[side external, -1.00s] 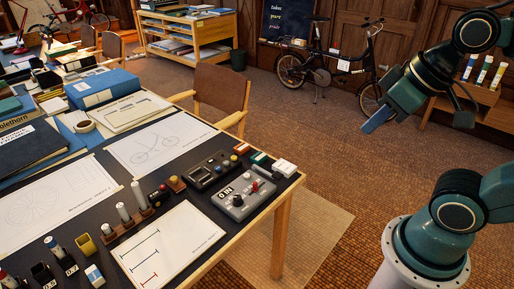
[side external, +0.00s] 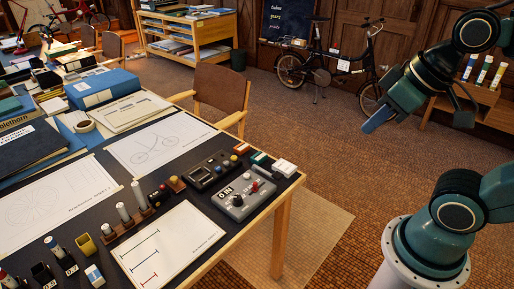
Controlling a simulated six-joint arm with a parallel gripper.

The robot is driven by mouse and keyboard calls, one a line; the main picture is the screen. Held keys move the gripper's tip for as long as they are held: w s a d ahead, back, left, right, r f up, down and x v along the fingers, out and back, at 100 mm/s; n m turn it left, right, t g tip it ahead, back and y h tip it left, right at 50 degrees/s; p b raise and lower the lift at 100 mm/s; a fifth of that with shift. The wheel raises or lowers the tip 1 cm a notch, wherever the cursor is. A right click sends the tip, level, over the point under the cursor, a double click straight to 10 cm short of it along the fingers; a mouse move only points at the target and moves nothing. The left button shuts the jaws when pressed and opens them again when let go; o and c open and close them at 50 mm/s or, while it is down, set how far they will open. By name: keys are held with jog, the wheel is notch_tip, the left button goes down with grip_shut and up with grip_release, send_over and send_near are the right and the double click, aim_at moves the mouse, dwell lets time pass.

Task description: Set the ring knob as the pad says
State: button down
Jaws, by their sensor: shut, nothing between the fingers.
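A grey control box (side external: 243,194) sits near the desk's right edge. It carries a black round knob (side external: 238,201), a red-topped lever (side external: 255,186) and a small dark plate with white characters that look like "0 IN". A dark box (side external: 212,170) with small coloured buttons stands just behind it. I cannot tell for sure which of these parts is the ring knob. A white sheet (side external: 190,232) with black, blue and red line marks lies in front; whether it is the pad is unclear. My gripper (side external: 371,127) is shut and empty, high at the right, well away from the desk.
Several white-topped bottles (side external: 123,211) stand in a wooden rack left of the boxes. Small coloured blocks and a white block (side external: 284,168) sit at the desk's right corner. A chair (side external: 219,95) stands behind the desk. The space between desk and gripper is clear.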

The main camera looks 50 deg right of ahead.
jog(key=c, duration=1.3)
grip_release()
jog(key=shift+w, duration=0.2)
jog(key=shift+o, duration=0.6)
jog(key=shift+w+r+n, duration=0.1)
jog(key=shift+w+n, duration=0.15)
jog(key=shift+n, duration=0.05)
jog(key=n+g+y, duration=0.3)
jog(key=n+g, duration=0.1)
jog(key=n, duration=0.9)
send_over(238, 197)
jog(key=s+d, duration=0.5)
jog(key=d, duration=0.1)
notch_tip(238, 197, down, 10)
jog(key=w+f+n+g+y, duration=0.1)
jog(key=w+f+n, duration=0.4)
jog(key=f, duration=0.6)
jog(key=shift+w+g+y, duration=0.3)
jog(key=shift+w+g, duration=0.05)
jog(key=shift+g, duration=0.15)
jog(key=shift+f, duration=0.15)
jog(key=x, duration=1.3)
jog(key=shift+a+f, duration=0.1)
jog(key=shift+f, duration=0.15)
